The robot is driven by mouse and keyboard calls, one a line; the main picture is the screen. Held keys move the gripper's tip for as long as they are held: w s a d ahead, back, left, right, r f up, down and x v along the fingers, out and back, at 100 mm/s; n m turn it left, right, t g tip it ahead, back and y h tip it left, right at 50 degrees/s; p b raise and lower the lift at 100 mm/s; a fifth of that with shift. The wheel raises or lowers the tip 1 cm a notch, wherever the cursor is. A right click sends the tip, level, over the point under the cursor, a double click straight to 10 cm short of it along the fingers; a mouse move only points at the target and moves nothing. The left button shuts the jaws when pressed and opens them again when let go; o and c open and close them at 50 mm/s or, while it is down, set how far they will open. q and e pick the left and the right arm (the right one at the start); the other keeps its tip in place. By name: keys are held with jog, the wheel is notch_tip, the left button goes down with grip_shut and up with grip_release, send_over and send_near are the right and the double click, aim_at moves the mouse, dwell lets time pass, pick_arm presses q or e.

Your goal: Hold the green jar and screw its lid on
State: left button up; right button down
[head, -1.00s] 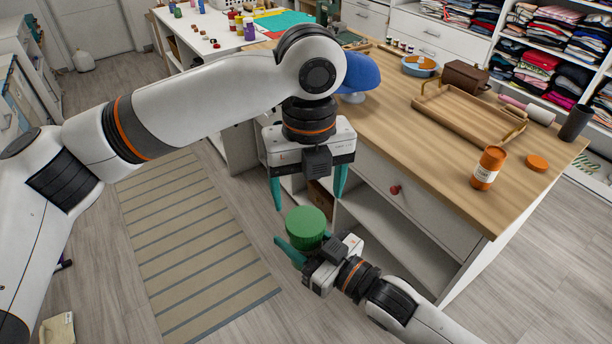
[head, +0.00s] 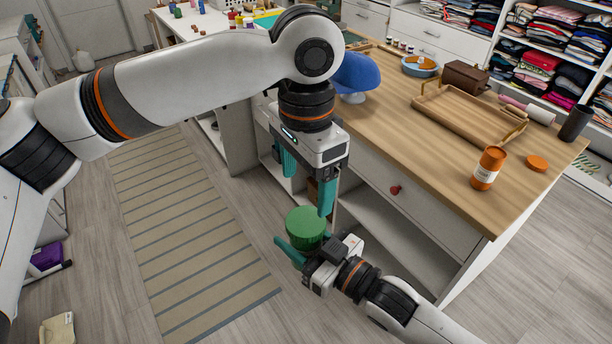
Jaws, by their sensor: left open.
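The green jar (head: 306,232) is held upright in front of the counter, with a round green top that looks like its lid (head: 305,220). I cannot tell how tightly the lid sits. My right gripper (head: 308,246) reaches in from the lower right and is shut on the jar; one teal finger shows at the jar's left, the other is mostly hidden. My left gripper (head: 307,192) points down just above the jar. Its two teal fingers are spread apart, empty, one near the lid's right edge.
The wooden counter (head: 440,150) to the right bears a tray (head: 470,118), an orange jar (head: 488,168), an orange lid (head: 537,163) and a blue cap (head: 357,72). Its open shelves lie close behind the grippers. A striped rug (head: 190,230) covers clear floor at left.

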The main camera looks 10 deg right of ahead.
aim_at(306, 221)
dwell(0.4)
pick_arm(q)
jog(key=shift+f, duration=4.05)
jog(key=shift+c, duration=0.3)
jog(key=c, duration=1)
jog(key=shift+o, duration=0.2)
jog(key=m, duration=0.4)
jog(key=shift+m, duration=0.3)
jog(key=o, duration=1.1)
jog(key=shift+r, duration=2.3)
